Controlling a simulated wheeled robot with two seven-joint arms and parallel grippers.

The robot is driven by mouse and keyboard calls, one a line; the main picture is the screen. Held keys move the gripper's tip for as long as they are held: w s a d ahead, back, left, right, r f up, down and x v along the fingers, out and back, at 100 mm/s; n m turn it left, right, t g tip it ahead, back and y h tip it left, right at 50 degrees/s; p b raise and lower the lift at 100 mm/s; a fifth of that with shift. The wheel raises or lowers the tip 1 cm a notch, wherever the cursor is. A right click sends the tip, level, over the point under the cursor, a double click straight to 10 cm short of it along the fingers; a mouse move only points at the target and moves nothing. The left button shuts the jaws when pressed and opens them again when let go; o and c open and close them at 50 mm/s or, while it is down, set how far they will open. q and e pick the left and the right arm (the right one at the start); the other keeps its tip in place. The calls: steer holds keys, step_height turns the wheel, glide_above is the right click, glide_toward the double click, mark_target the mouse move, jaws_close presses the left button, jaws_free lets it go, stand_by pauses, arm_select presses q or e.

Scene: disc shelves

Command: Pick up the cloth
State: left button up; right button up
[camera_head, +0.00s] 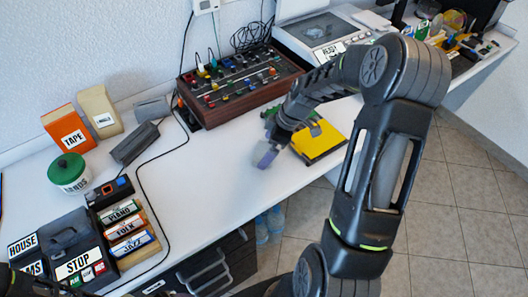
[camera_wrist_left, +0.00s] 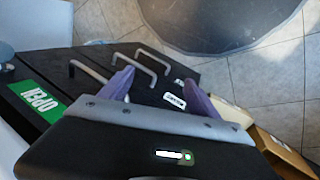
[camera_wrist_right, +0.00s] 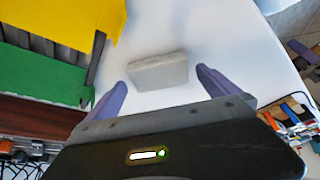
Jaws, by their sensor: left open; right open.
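A small pale grey block-like piece (camera_wrist_right: 157,72), which looks like the folded cloth, lies on the white table in the right wrist view. My right gripper (camera_wrist_right: 161,80) is open, with its purple fingers apart on either side of the piece's near edge; I cannot tell whether they touch it. In the head view my right gripper (camera_head: 268,148) is low over the table, and I cannot make out the cloth there. My left gripper (camera_wrist_left: 158,86) is open and empty in the left wrist view, above dark drawers with grey handles (camera_wrist_left: 148,62).
Behind is a mixer (camera_head: 240,85).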

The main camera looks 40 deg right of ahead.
steer(key=shift+w+a+f, duration=0.2)
steer(key=shift+w+f, duration=0.05)
steer(key=shift+f, duration=0.4)
steer(key=shift+c, duration=0.2)
steer(key=c, duration=1.4)
steer(key=shift+o, duration=0.2)
step_height(320, 180, up, 10)
steer(key=shift+b, duration=0.35)
